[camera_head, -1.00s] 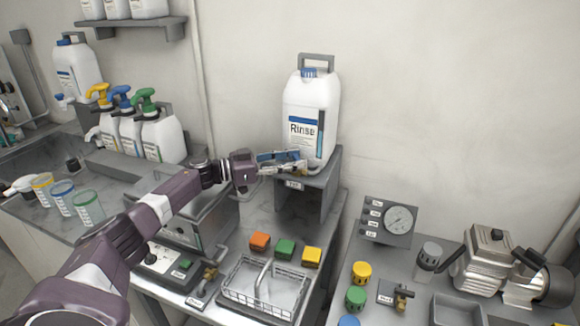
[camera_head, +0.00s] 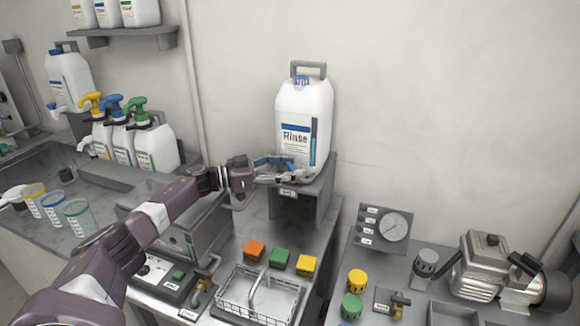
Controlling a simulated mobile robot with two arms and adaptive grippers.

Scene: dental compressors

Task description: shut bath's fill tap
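A white Rinse canister (camera_head: 303,115) with a blue cap stands on a grey stand (camera_head: 323,197) by the wall. My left gripper (camera_head: 277,169) is at the canister's lower front, just above the stand's front edge. Its fingers overlap the canister's base, so I cannot tell whether they are open, shut or touching a tap there. A metal bath unit (camera_head: 186,232) sits behind my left arm, partly covered. My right gripper is out of view.
Orange (camera_head: 254,250), green (camera_head: 279,257) and yellow (camera_head: 306,265) blocks lie behind a wire basket (camera_head: 258,297). Pump bottles (camera_head: 158,147) stand at left.

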